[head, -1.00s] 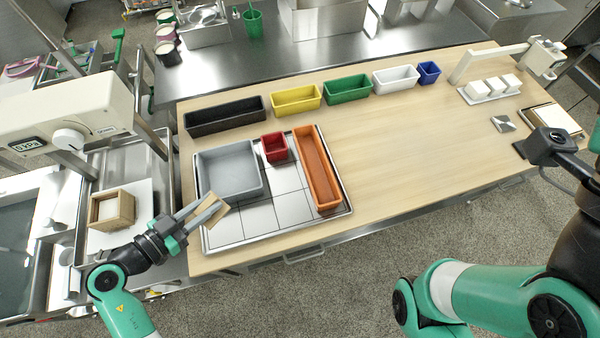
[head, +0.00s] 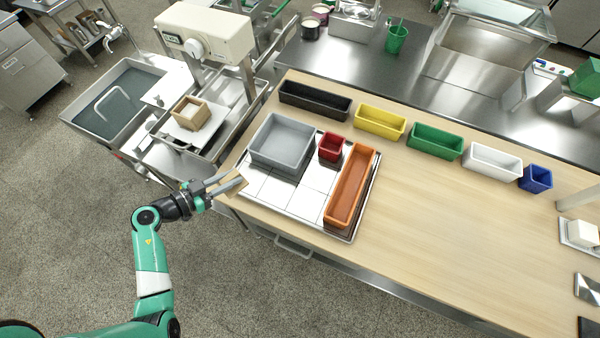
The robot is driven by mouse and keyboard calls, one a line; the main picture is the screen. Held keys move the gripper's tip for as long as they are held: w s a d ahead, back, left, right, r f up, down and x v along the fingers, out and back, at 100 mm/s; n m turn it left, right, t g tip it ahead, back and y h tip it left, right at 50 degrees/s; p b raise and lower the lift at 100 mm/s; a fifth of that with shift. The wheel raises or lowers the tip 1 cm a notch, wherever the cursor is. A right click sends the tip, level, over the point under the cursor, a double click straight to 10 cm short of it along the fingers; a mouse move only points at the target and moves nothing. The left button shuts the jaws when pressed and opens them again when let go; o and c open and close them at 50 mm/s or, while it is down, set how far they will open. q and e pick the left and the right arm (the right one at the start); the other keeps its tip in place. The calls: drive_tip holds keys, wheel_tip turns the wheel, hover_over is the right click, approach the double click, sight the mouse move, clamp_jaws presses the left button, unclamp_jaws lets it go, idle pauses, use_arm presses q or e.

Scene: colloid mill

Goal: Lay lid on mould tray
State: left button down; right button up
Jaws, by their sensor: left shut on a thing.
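My left gripper (head: 218,190) is shut on a small flat light-wood piece (head: 233,184), which looks like the lid. It holds this piece near the table's left front edge, beside the tiled tray. The fingers hide part of the piece. A square wooden box (head: 178,118), which looks like the mould tray, stands on a white board at the machine on the left. Its top is open and a pale inside shows. The gripper and lid are below and to the right of it in the picture, well apart from it. My right gripper is out of view.
The tiled tray (head: 257,187) holds a grey bin (head: 283,140), a small red bin (head: 331,147) and an orange bin (head: 350,187). Black, yellow, green, white and blue bins line the table's back. The press-like machine (head: 205,33) rises behind the wooden box. The table's right part is mostly clear.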

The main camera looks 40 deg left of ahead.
use_arm(q)
drive_tip(key=w+d+f+b, duration=0.4)
drive_tip(key=w+d+f, duration=0.1)
drive_tip(key=w+d, duration=0.15)
drive_tip(key=b, duration=0.3)
hover_over(281, 192)
drive_tip(key=f, duration=0.3)
drive_tip(key=shift+s+a+f, duration=0.35)
drive_tip(key=shift+s+f, duration=0.05)
drive_tip(key=shift+w+d, duration=0.1)
drive_tip(key=shift+w, duration=0.05)
drive_tip(key=f+b, duration=0.3)
drive_tip(key=b, duration=0.1)
drive_tip(key=shift+w+d+f, duration=0.25)
drive_tip(key=shift+w+f, duration=0.1)
drive_tip(key=shift+f+b, duration=0.3)
drive_tip(key=shift+b, duration=0.05)
drive_tip(key=shift+r, duration=0.2)
drive_tip(key=c, duration=0.7)
unclamp_jaws()
drive_tip(key=shift+f, duration=0.15)
